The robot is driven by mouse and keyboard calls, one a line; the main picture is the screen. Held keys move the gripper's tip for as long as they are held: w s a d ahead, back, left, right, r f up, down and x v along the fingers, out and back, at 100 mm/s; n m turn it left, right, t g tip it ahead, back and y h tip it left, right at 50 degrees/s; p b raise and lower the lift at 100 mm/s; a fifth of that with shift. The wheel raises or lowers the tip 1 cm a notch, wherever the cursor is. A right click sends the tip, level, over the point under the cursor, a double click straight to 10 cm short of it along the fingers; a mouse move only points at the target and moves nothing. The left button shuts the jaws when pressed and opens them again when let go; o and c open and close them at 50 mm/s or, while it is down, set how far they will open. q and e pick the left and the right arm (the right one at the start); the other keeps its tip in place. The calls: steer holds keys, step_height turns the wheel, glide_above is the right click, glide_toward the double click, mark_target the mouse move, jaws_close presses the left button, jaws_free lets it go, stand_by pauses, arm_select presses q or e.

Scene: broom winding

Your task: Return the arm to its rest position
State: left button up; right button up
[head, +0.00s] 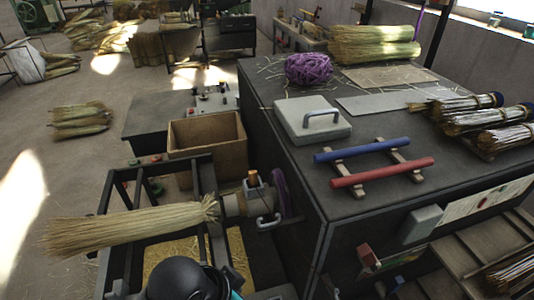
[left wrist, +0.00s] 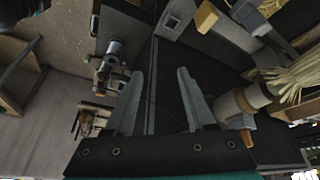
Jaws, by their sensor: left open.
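My left gripper (left wrist: 160,100) shows in the left wrist view with its two grey fingers wide apart and nothing between them. A dark rounded part of my left arm shows at the bottom of the head view; the fingers are hidden there. A straw broom bundle (head: 130,225) lies across the winding machine's frame, its right end at the metal spindle (head: 236,204). In the left wrist view the straw (left wrist: 300,78) and the spindle (left wrist: 236,106) are to the right of my fingers, apart from them. My right gripper is in neither view.
A dark workbench (head: 300,172) on the right bears a purple twine ball (head: 309,69), a blue rod (head: 361,150), a red rod (head: 382,173) and several tied bundles. A cardboard box (head: 208,142) stands behind the machine. Open floor (head: 60,165) lies to the left.

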arm_select(q)
steer(key=s+a+f+n+y, duration=0.25)
steer(key=s+a+n, duration=0.4)
steer(key=a, duration=0.55)
step_height(320, 180, down, 30)
steer(key=s+b, duration=0.2)
steer(key=b, duration=0.8)
steer(key=s+a+f+g+b, duration=0.1)
steer(key=s+f+b, duration=0.3)
steer(key=s+f, duration=0.4)
steer(key=s+a+f+g+y+b, duration=0.1)
steer(key=s+f+b, duration=0.4)
steer(key=f, duration=1.1)
steer(key=s, duration=0.3)
steer(key=shift+a+f+m, duration=0.2)
steer(key=shift+m, duration=0.15)
